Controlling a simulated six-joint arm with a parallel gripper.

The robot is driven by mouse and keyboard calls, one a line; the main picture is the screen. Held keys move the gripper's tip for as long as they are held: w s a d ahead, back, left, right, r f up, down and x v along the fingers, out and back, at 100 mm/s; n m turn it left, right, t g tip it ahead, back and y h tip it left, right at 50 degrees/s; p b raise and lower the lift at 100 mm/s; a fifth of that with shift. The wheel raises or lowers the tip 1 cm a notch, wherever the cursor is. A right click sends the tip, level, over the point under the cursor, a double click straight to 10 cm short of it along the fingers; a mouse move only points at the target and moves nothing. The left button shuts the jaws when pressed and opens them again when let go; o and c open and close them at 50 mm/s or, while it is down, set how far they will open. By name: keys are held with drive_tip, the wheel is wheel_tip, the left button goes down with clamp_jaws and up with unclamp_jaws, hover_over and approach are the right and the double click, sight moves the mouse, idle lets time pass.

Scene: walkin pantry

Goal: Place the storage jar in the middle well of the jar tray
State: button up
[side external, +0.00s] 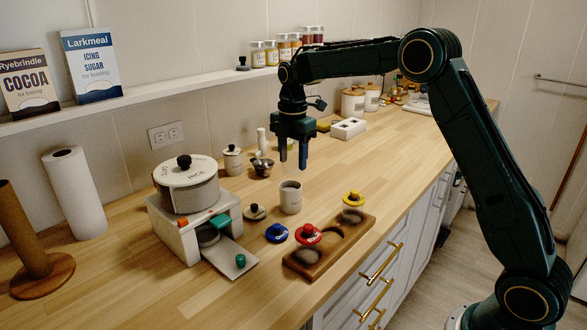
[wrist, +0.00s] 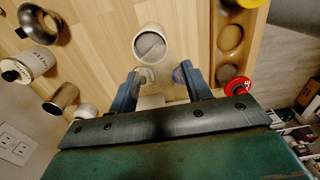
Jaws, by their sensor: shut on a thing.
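My gripper (side external: 293,166) is high above the counter, its two fingers pointing down and a little apart. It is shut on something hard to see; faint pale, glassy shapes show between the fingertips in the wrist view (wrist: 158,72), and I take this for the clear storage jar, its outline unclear. The wooden jar tray (side external: 298,270) lies on the counter, lower right of my gripper. A red-lidded jar (side external: 308,234) and a yellow-lidded jar (side external: 353,198) stand at its two ends. The middle well (side external: 331,232) is empty; the tray also shows in the wrist view (wrist: 215,55).
A pale cup (side external: 290,198) stands on the counter below my gripper. A white appliance with a round pot (side external: 188,188) stands left. The counter right of the cup is clear.

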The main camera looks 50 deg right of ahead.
drive_tip(key=s+a+r, duration=0.2)
drive_tip(key=s+r, duration=0.6)
drive_tip(key=s, duration=0.5)
hover_over(331, 238)
wheel_tip(331, 238, down, 15)
drive_tip(key=shift+f, duration=0.2)
drive_tip(key=shift+f, duration=2.1)
drive_tip(key=shift+f, duration=0.15)
drive_tip(key=o, duration=1.1)
